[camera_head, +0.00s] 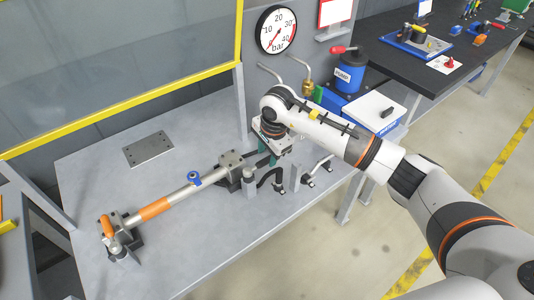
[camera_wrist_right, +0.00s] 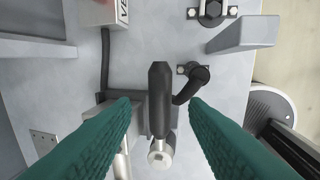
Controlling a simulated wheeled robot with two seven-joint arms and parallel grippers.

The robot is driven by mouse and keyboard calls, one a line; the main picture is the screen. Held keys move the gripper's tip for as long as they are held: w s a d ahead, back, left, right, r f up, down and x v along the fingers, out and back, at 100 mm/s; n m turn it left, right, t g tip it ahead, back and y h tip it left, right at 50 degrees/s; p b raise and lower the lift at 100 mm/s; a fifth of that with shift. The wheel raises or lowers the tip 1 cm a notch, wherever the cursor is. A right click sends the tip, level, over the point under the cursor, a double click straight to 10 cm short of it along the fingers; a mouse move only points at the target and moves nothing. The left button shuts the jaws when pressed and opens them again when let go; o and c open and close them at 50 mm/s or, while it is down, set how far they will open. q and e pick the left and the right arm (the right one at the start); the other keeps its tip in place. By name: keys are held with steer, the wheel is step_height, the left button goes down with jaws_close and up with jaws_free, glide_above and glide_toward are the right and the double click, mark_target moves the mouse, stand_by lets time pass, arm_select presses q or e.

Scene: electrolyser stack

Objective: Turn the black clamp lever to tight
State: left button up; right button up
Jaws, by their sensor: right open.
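The black clamp lever (camera_wrist_right: 160,90) shows in the right wrist view as a dark bar with a silver round end (camera_wrist_right: 160,153). My right gripper (camera_wrist_right: 160,104) is open, with one teal finger on each side of the lever and a visible gap to both. In the head view my right gripper (camera_head: 267,157) points down at the right end of the fixture, close to the end block (camera_head: 232,160). The lever is largely hidden there by the gripper. My left gripper is not in view.
Black hoses (camera_head: 270,178) lie near the gripper. The front bench surface (camera_head: 190,250) is clear.

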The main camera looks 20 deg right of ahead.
steer(key=shift+w+f, duration=0.2)
steer(key=shift+f, duration=0.75)
steer(key=shift+c, duration=0.2)
jaws_close()
